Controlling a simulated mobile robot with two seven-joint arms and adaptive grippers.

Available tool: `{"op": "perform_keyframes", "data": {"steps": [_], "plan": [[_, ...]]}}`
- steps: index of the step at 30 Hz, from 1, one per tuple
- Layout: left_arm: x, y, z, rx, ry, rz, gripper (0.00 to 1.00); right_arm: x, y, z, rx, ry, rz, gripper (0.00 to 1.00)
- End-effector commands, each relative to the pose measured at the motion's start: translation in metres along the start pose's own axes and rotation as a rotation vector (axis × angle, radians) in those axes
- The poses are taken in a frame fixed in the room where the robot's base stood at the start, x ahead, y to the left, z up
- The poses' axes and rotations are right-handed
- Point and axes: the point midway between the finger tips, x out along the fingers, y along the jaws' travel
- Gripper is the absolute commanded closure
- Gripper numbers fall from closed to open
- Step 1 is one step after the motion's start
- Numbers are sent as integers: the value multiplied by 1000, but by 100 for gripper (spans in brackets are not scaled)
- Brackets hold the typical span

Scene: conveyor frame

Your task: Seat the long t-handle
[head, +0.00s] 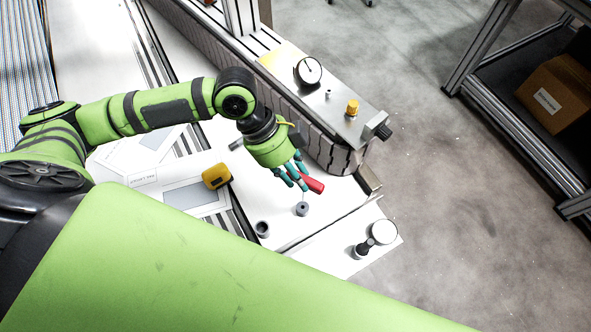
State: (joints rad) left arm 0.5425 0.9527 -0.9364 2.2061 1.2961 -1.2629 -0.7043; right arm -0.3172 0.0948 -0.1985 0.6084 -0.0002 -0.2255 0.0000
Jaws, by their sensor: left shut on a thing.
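My left gripper (292,177) has green-blue fingers and is shut on the red t-handle (314,185). The handle's red grip sticks out to the right of the fingers. A thin shaft seems to run down from the grip toward a small dark grey round holder (302,209) on the white surface. I cannot tell whether the shaft's tip is inside the holder or just above it. A second grey round holder (262,229) stands to the left and looks empty. My right gripper is not in view.
A yellow device (216,176) lies on printed sheets left of the gripper. A dial gauge (308,69) and a yellow knob (352,107) sit on the conveyor end behind. A round white-faced piece (383,232) stands at the front right. My green body part covers the foreground.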

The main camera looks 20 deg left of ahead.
Motion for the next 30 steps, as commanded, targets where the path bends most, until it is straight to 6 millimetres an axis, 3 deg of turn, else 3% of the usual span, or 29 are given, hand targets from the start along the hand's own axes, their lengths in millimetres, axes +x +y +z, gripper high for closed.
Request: {"op": "perform_keyframes", "data": {"steps": [11, 14, 30], "plan": [[-1, 0, 0, -1, 1, -1, 100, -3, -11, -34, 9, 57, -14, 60], [-2, 0, -1, -2, 2, -1, 100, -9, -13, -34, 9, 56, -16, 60], [41, 0, 23, -2, 2, -2, 100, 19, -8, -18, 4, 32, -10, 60]]}}
